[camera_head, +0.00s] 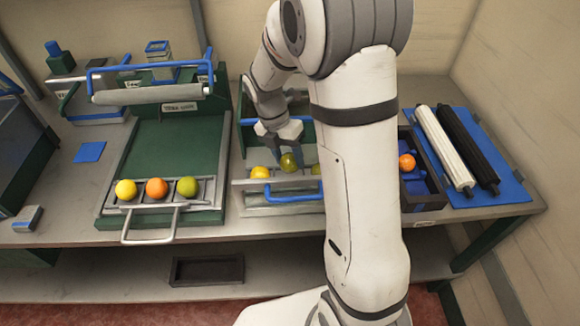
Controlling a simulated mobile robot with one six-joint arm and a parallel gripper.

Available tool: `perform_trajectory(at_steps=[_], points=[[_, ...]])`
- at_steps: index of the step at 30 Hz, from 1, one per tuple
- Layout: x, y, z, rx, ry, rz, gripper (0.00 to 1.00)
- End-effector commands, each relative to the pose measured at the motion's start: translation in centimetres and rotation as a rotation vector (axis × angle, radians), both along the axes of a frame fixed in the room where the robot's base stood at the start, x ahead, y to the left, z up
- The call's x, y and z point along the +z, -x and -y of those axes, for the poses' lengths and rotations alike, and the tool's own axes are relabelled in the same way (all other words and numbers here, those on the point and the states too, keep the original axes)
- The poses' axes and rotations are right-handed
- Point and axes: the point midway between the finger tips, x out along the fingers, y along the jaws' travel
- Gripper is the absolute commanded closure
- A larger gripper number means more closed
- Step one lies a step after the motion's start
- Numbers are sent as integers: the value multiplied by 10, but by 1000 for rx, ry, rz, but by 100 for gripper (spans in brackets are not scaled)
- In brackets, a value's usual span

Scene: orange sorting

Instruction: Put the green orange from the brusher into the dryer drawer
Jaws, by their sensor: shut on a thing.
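My gripper (284,150) points down over the middle machine and is shut on a green orange (289,163). The held orange is olive green and sits at the front drawer (262,211) with the blue handle. I cannot tell whether it touches the drawer. A yellow orange (260,173) lies to its left, and a greenish one (316,170) shows to its right, partly hidden by my arm. The left machine (160,140), with a roller and green bed, has a front rack holding a yellow orange (126,190), an orange one (157,188) and a green one (187,187).
A dark tray (431,196) with an orange fruit (407,162) stands right of my arm. A white roller (445,150) and a black roller (468,150) lie on a blue mat (508,190). My arm hides the middle machine's right side.

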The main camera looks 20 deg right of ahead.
Motion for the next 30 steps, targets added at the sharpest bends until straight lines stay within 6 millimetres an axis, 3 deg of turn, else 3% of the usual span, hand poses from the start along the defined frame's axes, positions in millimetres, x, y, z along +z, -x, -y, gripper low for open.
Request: perform_trajectory(at_steps=[12,22,23,26,30], points=[[-44,0,2,-5,0,-2,76],[-48,0,2,-5,-1,0,76],[-48,0,2,-5,-1,0,51],[-47,0,2,-6,0,1,43],[-47,0,2,-6,-1,1,43]])
